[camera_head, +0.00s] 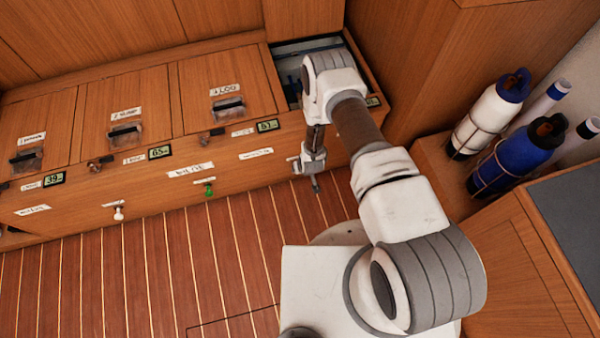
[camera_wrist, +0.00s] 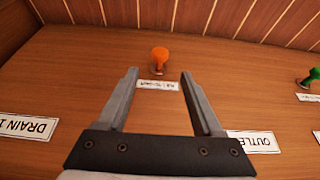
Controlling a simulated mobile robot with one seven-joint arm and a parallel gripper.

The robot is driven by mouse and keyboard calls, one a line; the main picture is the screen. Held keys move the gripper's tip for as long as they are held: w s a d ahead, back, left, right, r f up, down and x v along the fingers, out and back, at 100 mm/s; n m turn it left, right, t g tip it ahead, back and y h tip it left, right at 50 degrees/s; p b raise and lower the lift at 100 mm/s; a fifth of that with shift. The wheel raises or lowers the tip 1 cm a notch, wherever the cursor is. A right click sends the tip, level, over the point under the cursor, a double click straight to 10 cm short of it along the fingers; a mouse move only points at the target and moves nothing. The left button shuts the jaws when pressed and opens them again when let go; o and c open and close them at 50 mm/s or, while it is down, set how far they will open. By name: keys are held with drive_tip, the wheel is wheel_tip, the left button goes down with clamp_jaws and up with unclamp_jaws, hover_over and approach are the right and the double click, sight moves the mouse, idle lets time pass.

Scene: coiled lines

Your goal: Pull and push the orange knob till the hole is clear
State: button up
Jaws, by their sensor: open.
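The orange knob (camera_wrist: 159,56) sticks out from the wooden cabinet front in the wrist view, above a small white label (camera_wrist: 158,85). My gripper (camera_wrist: 159,75) is open and empty. In the picture its fingertips end just below the knob, one to each side, and I see no contact. In the head view my gripper (camera_head: 314,184) hangs in front of the right part of the cabinet front, and the orange knob cannot be made out there. No hole can be made out in either view.
A green knob (camera_head: 209,190) and a white knob (camera_head: 118,213) stick out of the same cabinet front to the left. Blue and white bottles (camera_head: 515,155) stand in a rack at the right. The striped floor (camera_head: 150,270) before the cabinet is clear.

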drive_tip(key=b+x, duration=0.3)
drive_tip(key=x, duration=0.6)
drive_tip(key=shift+w+b, duration=0.1)
drive_tip(key=shift+b, duration=0.2)
drive_tip(key=shift+c, duration=0.3)
clamp_jaws()
idle(0.6)
